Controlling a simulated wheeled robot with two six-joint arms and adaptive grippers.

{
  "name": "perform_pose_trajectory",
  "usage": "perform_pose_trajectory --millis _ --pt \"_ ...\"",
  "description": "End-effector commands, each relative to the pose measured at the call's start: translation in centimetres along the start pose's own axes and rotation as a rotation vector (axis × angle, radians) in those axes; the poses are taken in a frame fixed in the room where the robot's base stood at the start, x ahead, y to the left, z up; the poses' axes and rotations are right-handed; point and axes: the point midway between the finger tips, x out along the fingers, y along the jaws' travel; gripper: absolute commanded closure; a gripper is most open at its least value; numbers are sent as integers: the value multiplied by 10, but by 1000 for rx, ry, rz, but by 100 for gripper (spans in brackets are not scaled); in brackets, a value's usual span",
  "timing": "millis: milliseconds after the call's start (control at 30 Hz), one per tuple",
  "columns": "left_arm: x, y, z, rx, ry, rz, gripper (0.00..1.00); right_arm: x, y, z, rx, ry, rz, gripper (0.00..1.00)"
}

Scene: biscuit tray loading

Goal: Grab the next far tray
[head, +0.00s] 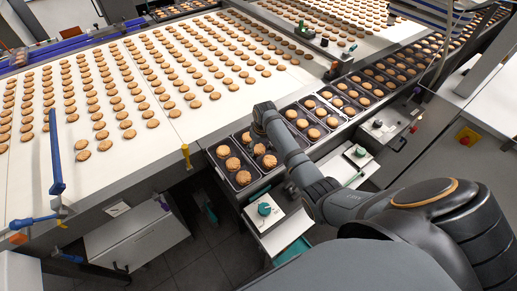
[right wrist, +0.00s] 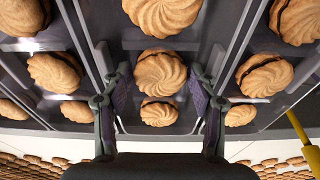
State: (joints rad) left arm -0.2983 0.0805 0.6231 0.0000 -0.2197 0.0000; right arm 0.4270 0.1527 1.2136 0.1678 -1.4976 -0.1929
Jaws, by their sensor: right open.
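A row of dark trays holding round biscuits runs from the centre to the upper right in the head view. The nearest tray (head: 226,174) is at the row's left end. My right gripper (head: 257,134) is low over the tray beside it, partly hidden by my own wrist. In the right wrist view the gripper (right wrist: 158,62) is open, one finger on each side of a middle tray (right wrist: 128,128) with biscuits (right wrist: 160,74) in a line. The fingers are close to its side walls; I cannot tell whether they touch. My left gripper is not in view.
A wide pale belt (head: 165,120) carries many loose biscuits at left. Adjoining trays (right wrist: 40,102) flank the fingers closely in the right wrist view. Small grey units with green knobs (head: 264,209) stand at the near side of the tray row. A blue bar (head: 55,150) is at left.

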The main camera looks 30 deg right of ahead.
Motion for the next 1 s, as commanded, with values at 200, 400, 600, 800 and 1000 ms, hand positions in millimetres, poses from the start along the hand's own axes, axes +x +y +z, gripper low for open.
perform_pose_trajectory --millis 200,400,600,800,1000 --pt "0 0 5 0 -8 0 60 1 0 0 0 1 0 44" --pt "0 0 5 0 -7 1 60 0 0 0 0 1 0 71" --pt "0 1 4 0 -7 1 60 0 0 -1 0 1 0 80" --pt "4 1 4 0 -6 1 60 -4 0 -2 0 2 1 80" --pt "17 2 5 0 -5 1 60 -33 -1 -3 -1 5 1 80"
